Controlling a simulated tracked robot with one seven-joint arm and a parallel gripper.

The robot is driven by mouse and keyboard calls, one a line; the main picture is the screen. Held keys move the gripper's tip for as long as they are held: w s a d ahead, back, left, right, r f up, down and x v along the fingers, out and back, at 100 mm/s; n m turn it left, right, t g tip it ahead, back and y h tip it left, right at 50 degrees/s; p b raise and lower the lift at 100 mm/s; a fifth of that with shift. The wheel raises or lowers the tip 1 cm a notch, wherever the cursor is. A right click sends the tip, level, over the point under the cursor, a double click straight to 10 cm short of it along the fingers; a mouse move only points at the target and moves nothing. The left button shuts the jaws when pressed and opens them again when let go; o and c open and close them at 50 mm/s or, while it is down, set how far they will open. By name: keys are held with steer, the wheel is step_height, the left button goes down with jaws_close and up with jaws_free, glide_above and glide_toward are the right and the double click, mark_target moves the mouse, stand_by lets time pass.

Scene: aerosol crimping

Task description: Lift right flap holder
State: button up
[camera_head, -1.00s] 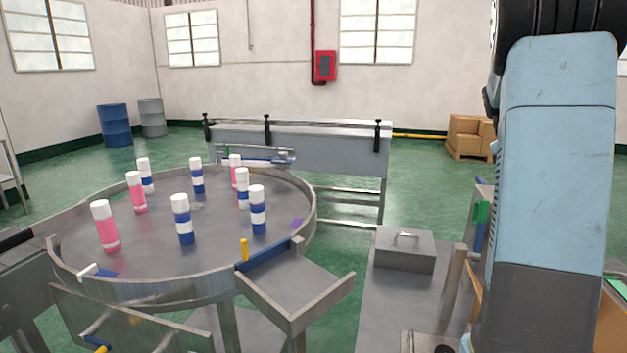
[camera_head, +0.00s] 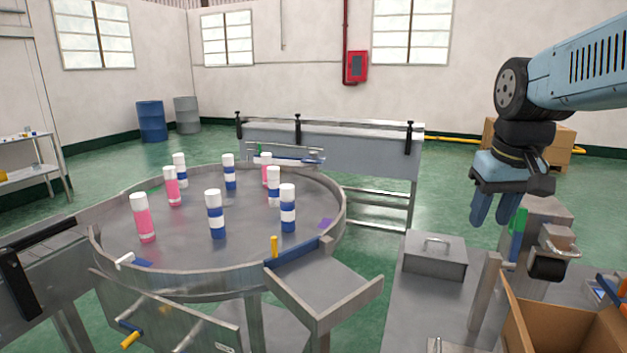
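My gripper (camera_head: 493,216) hangs fingers-down from my arm at the right, above the grey bench. A narrow gap shows between its two blue fingers, and I see nothing held in it. An open cardboard box (camera_head: 560,335) is at the lower right, cut off by the frame edge. I cannot tell for certain which part is the right flap holder. A metal bracket with a dark roller (camera_head: 547,267) stands behind the box, below and right of my gripper.
The round metal table (camera_head: 170,285) carries several pink-and-white and blue-and-white cans. A grey lidded box (camera_head: 435,262) and a metal post (camera_head: 485,292) stand on the bench. A green-and-blue piece (camera_head: 517,235) is close to my fingers. A conveyor (camera_head: 330,150) runs behind.

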steer(key=s+a+f+t, duration=0.2)
steer(key=s+a, duration=0.3)
steer(key=a, duration=0.1)
steer(key=shift+s+a+f+t+y, duration=0.2)
steer(key=shift+s+a+t+y, duration=0.1)
steer(key=shift+t, duration=0.1)
steer(key=shift+s, duration=0.15)
